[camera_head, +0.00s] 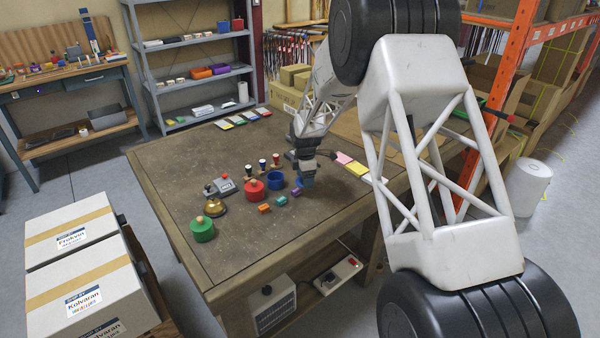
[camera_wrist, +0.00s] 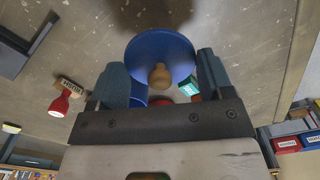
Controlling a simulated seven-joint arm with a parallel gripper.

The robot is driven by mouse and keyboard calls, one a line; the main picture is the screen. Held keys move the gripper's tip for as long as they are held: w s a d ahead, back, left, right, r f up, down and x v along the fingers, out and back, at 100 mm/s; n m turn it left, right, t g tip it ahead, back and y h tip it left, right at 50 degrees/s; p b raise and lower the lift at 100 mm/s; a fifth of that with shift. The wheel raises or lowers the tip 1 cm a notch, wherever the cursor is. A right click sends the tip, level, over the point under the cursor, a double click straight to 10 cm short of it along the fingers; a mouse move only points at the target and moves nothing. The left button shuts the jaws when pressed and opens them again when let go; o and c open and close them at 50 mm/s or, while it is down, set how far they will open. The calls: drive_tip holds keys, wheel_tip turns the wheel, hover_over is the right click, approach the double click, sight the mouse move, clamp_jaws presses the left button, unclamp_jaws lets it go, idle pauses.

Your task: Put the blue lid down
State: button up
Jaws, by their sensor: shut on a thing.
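The blue lid (camera_wrist: 150,43) is a round disc with a wooden knob, seen between my fingers in the wrist view. My gripper (camera_head: 306,181) is shut on it, with one finger at each side, over the workbench (camera_head: 190,160). In the head view the lid is hard to tell from my blue-grey fingers. A blue pot (camera_head: 276,180) stands just left of my gripper. Whether the lid touches the bench is not clear.
Several stamps (camera_head: 262,166) are behind the pots. Coloured pads (camera_head: 351,165) lie right.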

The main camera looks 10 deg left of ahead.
drive_tip(key=w+a, duration=0.1)
drive_tip(key=w, duration=0.2)
drive_tip(key=w+a, duration=0.1)
drive_tip(key=w, duration=0.2)
drive_tip(key=w+f, duration=0.1)
drive_tip(key=w, duration=0.2)
drive_tip(key=shift+w+a, duration=0.15)
drive_tip(key=shift+a, duration=0.25)
drive_tip(key=shift+f, duration=1.7)
drive_tip(key=shift+f, duration=0.15)
drive_tip(key=o, duration=0.6)
wheel_tip(320, 180, up, 12)
drive_tip(key=shift+r, duration=0.15)
